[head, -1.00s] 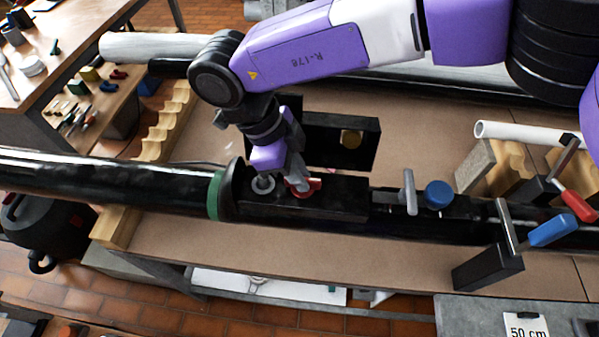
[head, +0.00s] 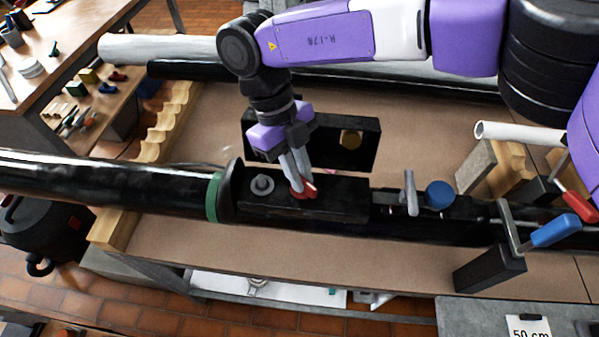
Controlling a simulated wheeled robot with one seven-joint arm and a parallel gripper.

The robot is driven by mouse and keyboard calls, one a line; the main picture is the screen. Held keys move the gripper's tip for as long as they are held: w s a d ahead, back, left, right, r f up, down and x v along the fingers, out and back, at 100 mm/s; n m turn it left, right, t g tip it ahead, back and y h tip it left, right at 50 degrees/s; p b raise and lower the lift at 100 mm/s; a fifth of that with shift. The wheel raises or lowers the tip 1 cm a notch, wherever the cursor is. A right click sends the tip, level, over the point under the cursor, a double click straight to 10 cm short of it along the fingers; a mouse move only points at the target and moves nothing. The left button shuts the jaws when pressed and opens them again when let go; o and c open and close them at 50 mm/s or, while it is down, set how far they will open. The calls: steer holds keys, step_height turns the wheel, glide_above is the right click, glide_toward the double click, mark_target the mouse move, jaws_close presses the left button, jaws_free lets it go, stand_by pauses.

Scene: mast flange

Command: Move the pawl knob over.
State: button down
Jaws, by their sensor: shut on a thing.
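The red pawl knob (head: 306,191) sits on top of the black block (head: 345,197) that lies along the black mast tube. My gripper (head: 299,183) comes down from above and is shut on this knob. Its grey fingers hide part of the knob. A grey round stud with a washer (head: 262,185) stands on the same block, to the left of my fingers and clear of them.
A blue round knob (head: 439,194) and an upright grey lever (head: 410,192) are to the right on the tube. A black plate with a brass hex piece (head: 351,139) stands behind my gripper. Clamps with blue (head: 555,231) and red handles are at the right.

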steer(key=m+y, duration=0.1)
steer(key=m, duration=0.1)
steer(key=m+g+y+p, duration=0.1)
steer(key=m, duration=0.2)
steer(key=shift+w+d+r+m, duration=0.1)
steer(key=shift+d+r+m, duration=0.05)
steer(key=shift+m, duration=0.15)
steer(key=shift+d+m+y+p, duration=0.1)
steer(key=shift+m+y+p, duration=0.4)
steer(key=shift+m, duration=0.65)
steer(key=shift+m+y+p, duration=0.3)
steer(key=shift+m+p, duration=0.3)
steer(key=shift+m, duration=0.55)
steer(key=c, duration=1.4)
jaws_free()
steer(key=shift+c, duration=0.2)
steer(key=b+v, duration=0.2)
steer(key=v, duration=0.5)
steer(key=shift+w+r, duration=0.25)
steer(key=shift+w, duration=0.05)
